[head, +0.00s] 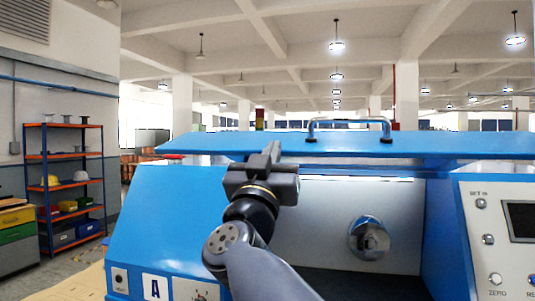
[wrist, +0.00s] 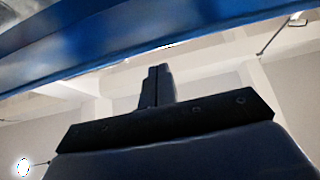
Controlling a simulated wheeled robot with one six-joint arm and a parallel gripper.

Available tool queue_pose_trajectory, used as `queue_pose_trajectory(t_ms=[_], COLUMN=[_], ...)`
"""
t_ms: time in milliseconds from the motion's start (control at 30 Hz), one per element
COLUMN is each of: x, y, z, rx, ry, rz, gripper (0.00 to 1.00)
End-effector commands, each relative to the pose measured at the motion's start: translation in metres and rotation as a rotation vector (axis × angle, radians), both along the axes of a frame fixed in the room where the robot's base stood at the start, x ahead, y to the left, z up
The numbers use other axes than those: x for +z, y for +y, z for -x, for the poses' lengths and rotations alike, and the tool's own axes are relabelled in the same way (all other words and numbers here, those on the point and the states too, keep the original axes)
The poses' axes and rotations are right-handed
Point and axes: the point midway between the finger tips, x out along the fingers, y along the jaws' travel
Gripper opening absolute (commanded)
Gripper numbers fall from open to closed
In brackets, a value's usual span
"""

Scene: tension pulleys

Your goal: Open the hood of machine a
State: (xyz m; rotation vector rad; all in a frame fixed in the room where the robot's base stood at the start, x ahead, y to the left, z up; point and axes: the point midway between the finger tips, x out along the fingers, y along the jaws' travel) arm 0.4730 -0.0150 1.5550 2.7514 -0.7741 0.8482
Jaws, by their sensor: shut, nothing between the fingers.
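A gap shows between hood and body at the left, and the front is open to a pale inner panel. My gripper (head: 272,150) is shut and empty, its fingertips overlapping the hood's front edge, left of the handle. In the wrist view the closed fingers (wrist: 158,80) point toward the hood's blue edge (wrist: 150,35). I cannot tell whether they touch.
A round metal spindle (head: 369,238) sticks out inside the machine. A control panel (head: 500,235) with buttons and a screen is at the right. A red part (head: 173,157) sits under the hood's left end. A shelf rack (head: 68,185) stands far left.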

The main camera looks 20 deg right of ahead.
Motion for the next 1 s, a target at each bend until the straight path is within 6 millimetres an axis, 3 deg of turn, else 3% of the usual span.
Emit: queue_pose_trajectory(t_ms=[33, 100, 333, 600, 1000], x=[-0.018, -0.029, -0.055, -0.064, -0.062], y=[0.009, 0.016, 0.033, 0.04, 0.039], z=[0.011, 0.023, 0.052, 0.065, 0.063], rx=[0.009, 0.011, 0.007, 0.004, 0.002], ry=[0.001, 0.001, 0.001, 0.0, 0.0], rz=[0.0, 0.0, 0.0, 0.0, 0.0], gripper=[0.0, 0.0, 0.0, 0.0, 0.0])
